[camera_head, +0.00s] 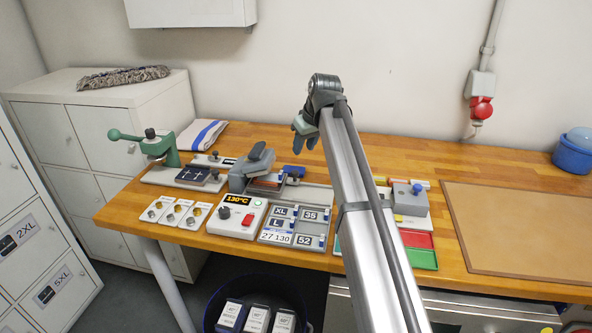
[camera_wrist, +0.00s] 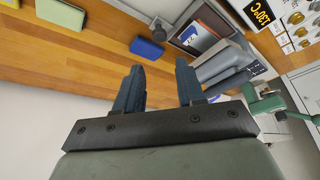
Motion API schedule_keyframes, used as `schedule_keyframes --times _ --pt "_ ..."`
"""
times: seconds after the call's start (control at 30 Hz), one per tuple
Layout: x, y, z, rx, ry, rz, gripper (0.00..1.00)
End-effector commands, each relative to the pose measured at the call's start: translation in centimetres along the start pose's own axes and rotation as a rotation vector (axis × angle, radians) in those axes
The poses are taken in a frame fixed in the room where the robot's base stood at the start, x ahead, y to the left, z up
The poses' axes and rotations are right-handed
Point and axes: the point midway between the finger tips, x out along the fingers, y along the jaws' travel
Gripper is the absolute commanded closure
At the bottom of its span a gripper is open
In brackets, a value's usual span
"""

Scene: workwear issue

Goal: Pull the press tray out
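The grey press (camera_head: 250,168) stands on the wooden bench left of my gripper. Its press tray (camera_head: 268,183) shows low at the press's right side. In the wrist view, the tray (camera_wrist: 178,41) is a grey frame around a brown piece with a blue and white label, partly beneath the press (camera_wrist: 222,66). A blue block (camera_head: 293,171) is right of the tray; it also shows in the wrist view (camera_wrist: 146,48). I cannot tell whether it is joined to the tray. My gripper (camera_head: 305,133) is above and behind the press, open and empty, its fingers (camera_wrist: 159,82) apart from everything.
A control box (camera_head: 238,215) reading 130°C and a sorting tray with size labels (camera_head: 296,226) are in front of the press. A green hand press (camera_head: 160,148) stands left. A grey block with a blue knob (camera_head: 410,200) stands right, near a brown mat (camera_head: 520,230).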

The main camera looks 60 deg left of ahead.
Motion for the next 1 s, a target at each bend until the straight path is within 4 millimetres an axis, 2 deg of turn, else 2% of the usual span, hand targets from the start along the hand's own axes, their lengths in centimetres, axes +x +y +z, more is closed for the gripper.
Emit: schedule_keyframes --times 0.4,0.6,0.8,1.0 --pt "7.3 0.1 0.1 0.001 -0.001 0.0 0.61" --pt "10.2 0.1 0.0 0.001 0.001 0.0 0.61" --pt "11.8 0.1 0.0 0.001 0.003 0.001 0.61" --pt "12.3 0.1 0.0 0.001 0.003 0.001 0.61"
